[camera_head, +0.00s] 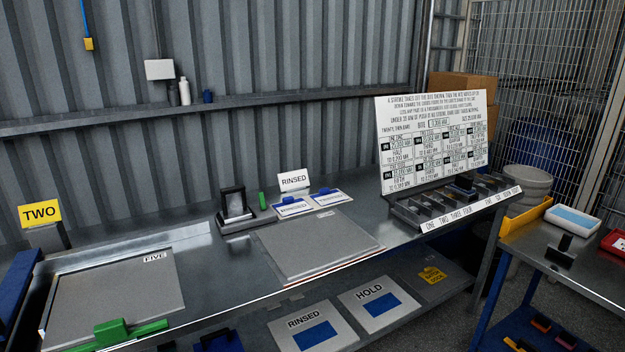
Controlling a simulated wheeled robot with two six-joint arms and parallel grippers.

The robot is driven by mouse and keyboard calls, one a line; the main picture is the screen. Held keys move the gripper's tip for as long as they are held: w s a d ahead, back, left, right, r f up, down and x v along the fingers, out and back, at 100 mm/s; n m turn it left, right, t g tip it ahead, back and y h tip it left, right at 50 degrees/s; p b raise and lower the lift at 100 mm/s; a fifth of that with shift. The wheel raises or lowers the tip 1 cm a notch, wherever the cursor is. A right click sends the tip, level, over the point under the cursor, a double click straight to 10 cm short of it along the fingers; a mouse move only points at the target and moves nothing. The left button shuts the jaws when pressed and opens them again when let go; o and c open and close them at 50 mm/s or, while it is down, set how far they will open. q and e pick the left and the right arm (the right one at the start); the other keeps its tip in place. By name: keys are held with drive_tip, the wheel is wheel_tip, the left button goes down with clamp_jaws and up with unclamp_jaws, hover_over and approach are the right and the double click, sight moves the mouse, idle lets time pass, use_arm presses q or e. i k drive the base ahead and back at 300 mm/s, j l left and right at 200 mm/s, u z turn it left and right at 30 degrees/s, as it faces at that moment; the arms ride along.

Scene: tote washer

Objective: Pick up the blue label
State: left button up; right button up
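Two small white cards with blue tags lie in front of the upright RINSED sign (293,181) on the metal bench. The left blue tag (291,208) and the right blue tag (328,195) carry writing too small to read. More blue patches show elsewhere: a blue rectangle (316,336) on the lower RINSED board, another (376,305) on the HOLD board, and a flat blue piece (572,218) in a white tray on the right table. I cannot tell which one is the blue label. Neither of my grippers is in view.
A grey plate (318,245) lies before the cards; another plate (112,300) marked FIVE lies left, with a green handled piece (117,332) at its front. A black stamp-like block (235,204) stands left of the cards. A slotted rack (450,203) and printed board (435,140) stand right.

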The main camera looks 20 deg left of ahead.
sight(289, 206)
drive_tip(key=i+j+u, duration=0.2)
drive_tip(key=i+u, duration=0.15)
drive_tip(key=i, duration=0.25)
drive_tip(key=i+u, duration=0.3)
drive_tip(key=i, duration=0.3)
